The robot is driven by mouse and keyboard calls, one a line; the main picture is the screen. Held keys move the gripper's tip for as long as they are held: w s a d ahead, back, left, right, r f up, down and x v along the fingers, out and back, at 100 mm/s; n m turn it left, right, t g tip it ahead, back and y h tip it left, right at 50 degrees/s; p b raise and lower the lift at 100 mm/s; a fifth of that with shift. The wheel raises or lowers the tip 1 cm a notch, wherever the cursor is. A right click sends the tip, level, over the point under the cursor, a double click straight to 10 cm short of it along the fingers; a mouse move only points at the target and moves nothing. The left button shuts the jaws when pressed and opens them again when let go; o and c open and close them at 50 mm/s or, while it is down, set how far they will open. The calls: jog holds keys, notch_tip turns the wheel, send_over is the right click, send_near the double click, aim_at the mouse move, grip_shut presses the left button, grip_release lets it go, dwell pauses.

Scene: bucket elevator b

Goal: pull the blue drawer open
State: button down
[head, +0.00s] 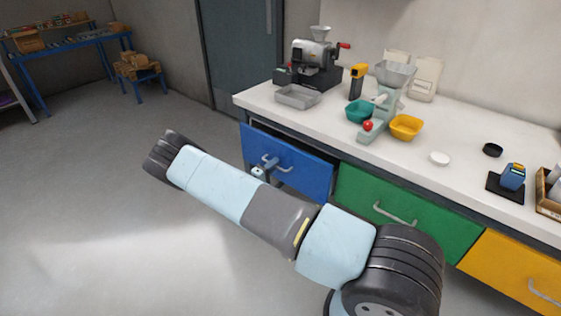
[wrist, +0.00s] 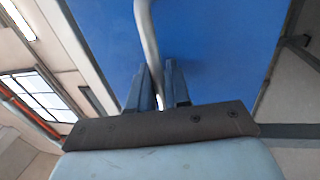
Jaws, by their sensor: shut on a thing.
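The blue drawer (head: 305,172) is at the left end of the counter's drawer row. Its front stands out from the cabinet, with a dark gap above its top edge. Its grey bar handle (head: 271,158) is on the front. My gripper (head: 262,170) is at this handle, partly hidden by my arm in the head view. In the wrist view, the two fingers (wrist: 158,80) are closed on the handle (wrist: 147,35), with the blue front (wrist: 220,45) filling the view behind. The drawer's inside is mostly hidden.
A green drawer (head: 420,222) and a yellow drawer (head: 505,268) are shut to the right. The white counter (head: 460,185) above holds a grinder (head: 315,55), a metal tray (head: 297,97), bowls and a small mill. The floor (head: 90,200) left of the drawer is clear.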

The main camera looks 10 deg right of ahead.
jog(key=r+v, duration=0.2)
jog(key=v, duration=1.1)
jog(key=s+r+v, duration=0.1)
jog(key=r+v, duration=0.2)
jog(key=v, duration=1)
jog(key=shift+a+f, duration=0.3)
jog(key=shift+a, duration=0.15)
jog(key=shift+s, duration=0.15)
jog(key=c, duration=1.4)
grip_release()
jog(key=shift+o, duration=0.3)
jog(key=shift+r, duration=0.1)
jog(key=shift+a, duration=0.1)
jog(key=v, duration=1.3)
jog(key=shift+s+a, duration=0.15)
jog(key=shift+a, duration=0.1)
